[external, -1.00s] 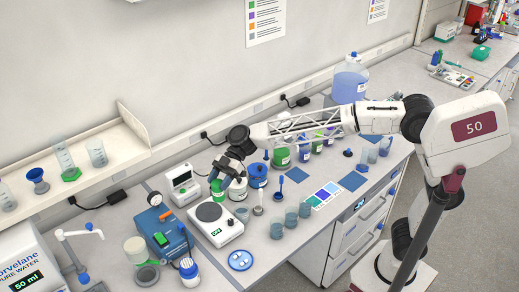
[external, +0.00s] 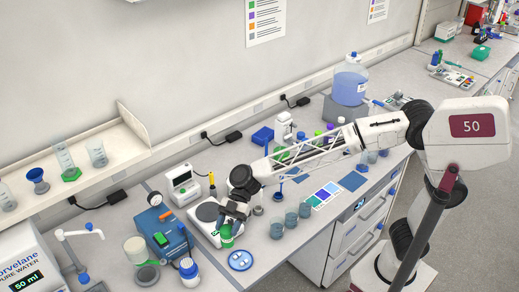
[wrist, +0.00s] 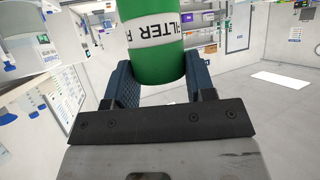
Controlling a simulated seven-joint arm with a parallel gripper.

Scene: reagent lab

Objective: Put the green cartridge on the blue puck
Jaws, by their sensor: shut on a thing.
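The green cartridge (external: 226,236) is held in my gripper (external: 232,222), which is shut on it. In the wrist view the green cartridge (wrist: 158,62), with a white band lettered "FILTER", sits between the two dark blue fingers of my gripper (wrist: 160,85). The blue puck (external: 240,260) lies flat on the bench, just below and right of the cartridge in the external view. The two appear apart. The cartridge's height above the bench is hard to tell.
The balance (external: 207,213) stands left of my gripper. A blue box device (external: 165,237) and a white bottle with blue cap (external: 189,271) are left of the puck. The bench front edge is close to the puck.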

